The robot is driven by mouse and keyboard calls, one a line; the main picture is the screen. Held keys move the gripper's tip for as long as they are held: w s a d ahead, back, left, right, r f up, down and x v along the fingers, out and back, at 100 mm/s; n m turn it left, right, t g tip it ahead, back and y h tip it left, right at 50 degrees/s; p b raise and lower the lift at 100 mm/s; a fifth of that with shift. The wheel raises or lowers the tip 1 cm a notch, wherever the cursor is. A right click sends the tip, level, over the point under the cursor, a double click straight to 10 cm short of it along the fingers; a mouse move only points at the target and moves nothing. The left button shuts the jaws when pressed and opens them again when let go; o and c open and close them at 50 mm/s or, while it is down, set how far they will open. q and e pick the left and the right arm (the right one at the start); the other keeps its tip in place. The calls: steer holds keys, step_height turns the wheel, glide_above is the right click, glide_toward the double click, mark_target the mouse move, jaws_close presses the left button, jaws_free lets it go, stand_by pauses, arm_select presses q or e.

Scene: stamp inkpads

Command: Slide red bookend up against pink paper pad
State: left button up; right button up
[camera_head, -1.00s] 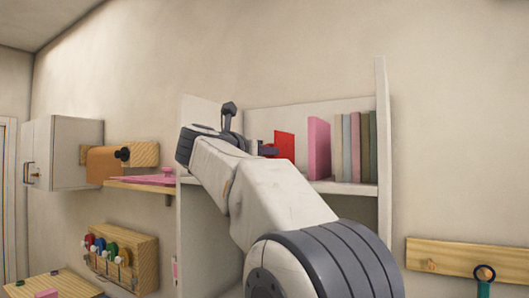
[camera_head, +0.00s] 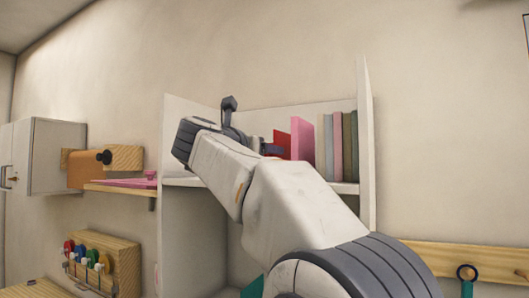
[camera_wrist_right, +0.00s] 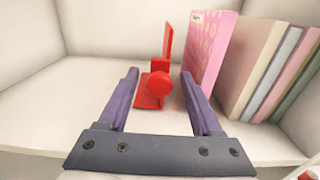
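The red bookend (camera_head: 283,142) stands on the shelf to the left of the pink paper pad (camera_head: 302,138). In the right wrist view the bookend (camera_wrist_right: 166,42) has an upright plate and a round knob facing me. The pink pad (camera_wrist_right: 210,50) stands upright to its right, with a narrow gap between them. My right gripper (camera_wrist_right: 159,76) is open, with one finger on each side of the bookend's lower part and knob; whether either finger touches it is unclear. In the head view my right arm hides part of the bookend. My left gripper is not in view.
Several thin books (camera_wrist_right: 268,72) stand right of the pad, near the cabinet's right side panel (camera_head: 366,145). The shelf (camera_wrist_right: 55,120) is bare left of the bookend. A side shelf with a pink item (camera_head: 130,183) and a wall cabinet (camera_head: 58,155) are at left.

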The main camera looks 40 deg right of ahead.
steer(key=shift+s+a, duration=0.1)
steer(key=shift+a, duration=0.25)
steer(key=b+v, duration=0.4)
steer(key=v, duration=0.5)
steer(key=shift+s+a, duration=0.25)
steer(key=shift+a, duration=0.1)
steer(key=shift+r, duration=0.1)
